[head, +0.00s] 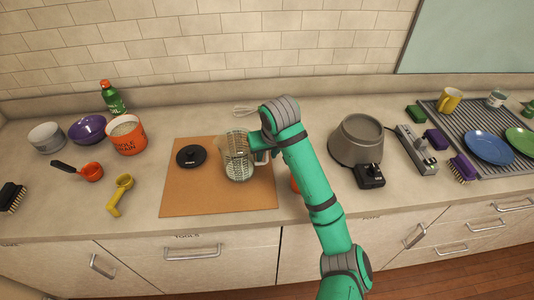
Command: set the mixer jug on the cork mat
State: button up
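The mixer jug (236,165), clear with a patterned wall, is over the right half of the brown cork mat (190,197). I cannot tell whether its base touches the mat or is slightly above it. My gripper (262,155) is at the jug's right side, by the handle, reaching in from the right. The fingers are small and partly hidden by my wrist, so their closure is unclear. A round black lid (191,155) lies on the mat left of the jug.
A grey mixer base (356,141) with a black control stands right of my arm. A whisk (245,110) lies behind the mat. An orange thing (294,185) is mostly hidden by my arm. A yellow scoop (121,193) and an orange bowl (127,135) are left of the mat.

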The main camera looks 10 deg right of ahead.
jog(key=shift+r, duration=0.1)
jog(key=a+v, duration=0.1)
jog(key=v, duration=1.1)
jog(key=shift+d, duration=0.45)
